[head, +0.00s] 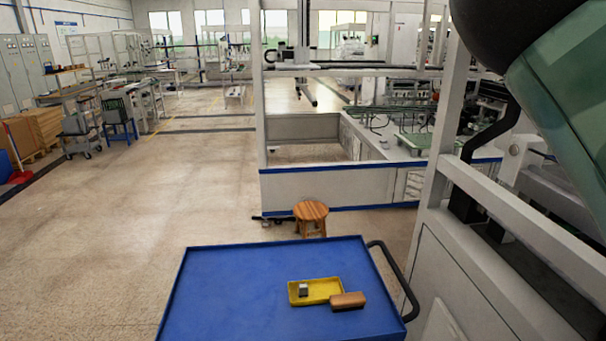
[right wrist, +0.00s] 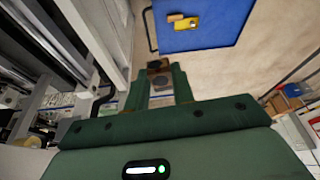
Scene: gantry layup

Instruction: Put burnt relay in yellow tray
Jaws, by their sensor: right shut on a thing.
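The yellow tray (head: 325,290) lies on the blue cart top (head: 230,290) in the head view; it also shows in the right wrist view (right wrist: 188,28). A small grey-white block (head: 303,289) sits in the tray's left part. My right gripper (right wrist: 160,80) is shut on a small dark, brownish block (right wrist: 160,82), seen between its fingertips, which I take for the burnt relay. Its details are too small to tell. It is held apart from the tray. My right gripper is outside the head view. My left gripper is in neither view.
A brown block (head: 347,300) lies against the tray's right side. A black handle (head: 398,275) curves along the cart's right edge. The cart's left half is clear. A wooden stool (head: 311,213) stands beyond it. A white gantry frame (head: 455,130) rises at the right.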

